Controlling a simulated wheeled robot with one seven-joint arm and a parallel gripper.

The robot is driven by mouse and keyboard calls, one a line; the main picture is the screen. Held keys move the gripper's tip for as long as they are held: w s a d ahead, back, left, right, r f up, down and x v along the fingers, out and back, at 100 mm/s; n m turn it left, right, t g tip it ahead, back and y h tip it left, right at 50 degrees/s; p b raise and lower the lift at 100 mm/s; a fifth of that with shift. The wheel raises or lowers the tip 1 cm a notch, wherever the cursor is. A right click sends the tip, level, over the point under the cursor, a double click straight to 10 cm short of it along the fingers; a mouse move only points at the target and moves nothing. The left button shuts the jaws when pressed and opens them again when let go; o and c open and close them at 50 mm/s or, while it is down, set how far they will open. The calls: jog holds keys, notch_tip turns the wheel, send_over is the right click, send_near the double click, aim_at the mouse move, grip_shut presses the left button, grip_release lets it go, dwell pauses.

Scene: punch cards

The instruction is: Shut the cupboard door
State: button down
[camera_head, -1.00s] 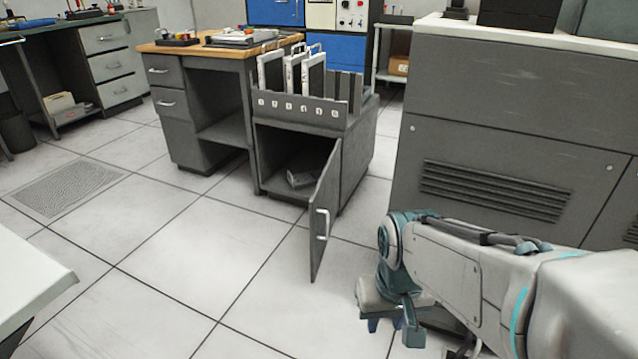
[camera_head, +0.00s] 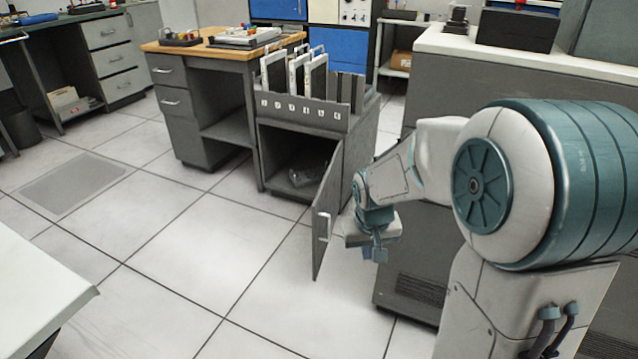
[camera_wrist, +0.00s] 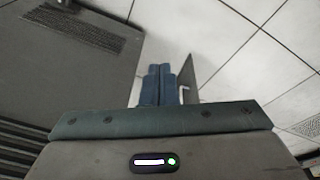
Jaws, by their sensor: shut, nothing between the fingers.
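The grey cupboard (camera_head: 362,158) stands in the middle of the head view, with its door (camera_head: 327,212) swung open toward me. The door's light handle (camera_head: 324,227) is on its outer face, near the free edge. In the wrist view the door (camera_wrist: 190,77) shows just right of my fingers. My gripper (camera_head: 375,257) is just right of the door in the head view, pointing down, its fingers shut and empty. The fingers (camera_wrist: 157,84) also show together in the wrist view. I cannot tell whether they touch the door.
A small grey object (camera_head: 303,177) lies inside the cupboard. White-framed panels (camera_head: 297,75) stand in the rack on top. The tiled floor (camera_head: 190,245) left of the door is clear.

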jog(key=w+f+t+y+p, duration=0.2)
jog(key=w+p, duration=0.4)
jog(key=w, duration=0.8)
jog(key=m+t+y, duration=0.2)
jog(key=m+y, duration=0.1)
send_near(317, 208)
jog(key=shift+x, duration=2.25)
jog(key=shift+a, duration=0.1)
